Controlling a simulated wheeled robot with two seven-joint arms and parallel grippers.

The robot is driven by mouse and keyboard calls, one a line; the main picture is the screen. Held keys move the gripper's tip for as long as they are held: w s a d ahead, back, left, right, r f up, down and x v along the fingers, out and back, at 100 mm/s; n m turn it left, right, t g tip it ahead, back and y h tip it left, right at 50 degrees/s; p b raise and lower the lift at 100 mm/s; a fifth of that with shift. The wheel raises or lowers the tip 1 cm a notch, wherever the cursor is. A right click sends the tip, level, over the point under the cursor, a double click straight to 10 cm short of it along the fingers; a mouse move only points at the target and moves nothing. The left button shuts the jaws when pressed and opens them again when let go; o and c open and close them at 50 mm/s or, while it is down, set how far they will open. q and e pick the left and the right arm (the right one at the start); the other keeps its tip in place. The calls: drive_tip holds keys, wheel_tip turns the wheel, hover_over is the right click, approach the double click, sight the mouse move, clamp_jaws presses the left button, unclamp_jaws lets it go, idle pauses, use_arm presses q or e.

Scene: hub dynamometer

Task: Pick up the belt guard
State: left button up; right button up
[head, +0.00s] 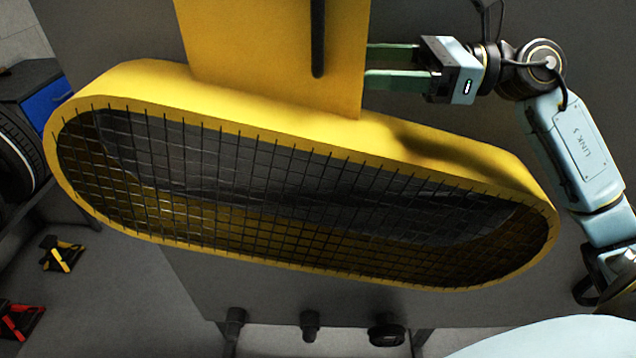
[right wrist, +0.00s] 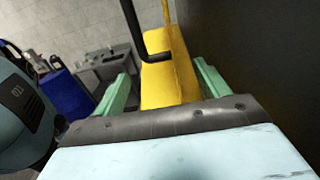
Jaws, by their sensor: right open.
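The belt guard (head: 150,82) is a large yellow oval frame with black wire mesh, tilted across the middle of the head view. A yellow plate (head: 270,50) with a dark bar handle (head: 318,38) rises from its top edge. My right gripper (head: 372,63) is open at the plate's right edge, and its fingertips appear to end there or pass behind it. In the right wrist view, yellow guard material (right wrist: 168,80) and the black handle (right wrist: 140,38) lie between and beyond the open green fingers (right wrist: 162,72). Contact cannot be told. My left gripper is out of view.
A dark grey panel (head: 560,25) stands behind the guard. A dark cabinet with a blue front (head: 48,98) and a tyre (head: 15,155) are at the left. Yellow-black (head: 62,254) and red-black (head: 20,320) items lie on the floor. Dark knobs (head: 310,322) line the bottom.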

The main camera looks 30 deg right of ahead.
sight(287, 73)
drive_tip(key=shift+w+a, duration=0.15)
drive_tip(key=shift+a, duration=0.1)
drive_tip(key=shift+w+a+r+p, duration=0.1)
drive_tip(key=shift+w+a+p, duration=0.1)
drive_tip(key=shift+a+p, duration=0.15)
drive_tip(key=p+x, duration=0.1)
drive_tip(key=x, duration=0.2)
drive_tip(key=shift+w+a+r+p, duration=0.1)
drive_tip(key=shift+a+r+p, duration=0.05)
drive_tip(key=shift+p, duration=0.2)
drive_tip(key=shift+w+a, duration=0.35)
drive_tip(key=shift+a, duration=0.2)
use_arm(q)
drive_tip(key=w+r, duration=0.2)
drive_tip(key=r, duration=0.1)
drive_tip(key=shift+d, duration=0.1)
use_arm(e)
clamp_jaws()
drive_tip(key=shift+d, duration=0.1)
